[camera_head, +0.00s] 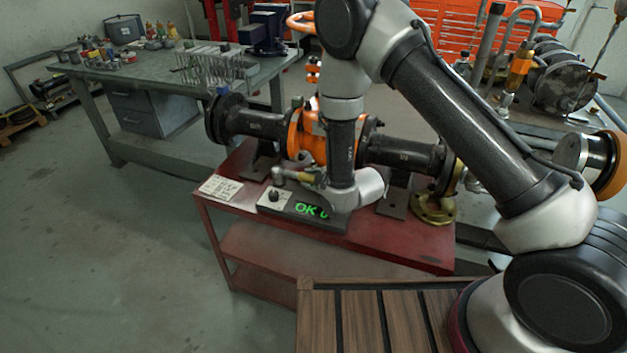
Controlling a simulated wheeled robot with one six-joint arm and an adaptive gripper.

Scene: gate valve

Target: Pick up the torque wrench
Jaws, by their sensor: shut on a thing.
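The gate valve (308,137), with an orange body and dark flanged pipes, lies across the red cart (385,239). My gripper (314,184) is at the end of my wrist, in front of the valve and above the cart top. It is small and partly hidden by my wrist. It is shut on what appears to be the torque wrench (287,175), a short grey and brass-coloured piece showing at its left. The rest of the wrench is hidden or too small to make out.
A box with a green "OK" display (310,209) stands just below my gripper. A white label card (220,188) lies at the cart's left. A brass flange (434,210) sits at its right end. A grey workbench (165,70) stands behind left. Floor at left is clear.

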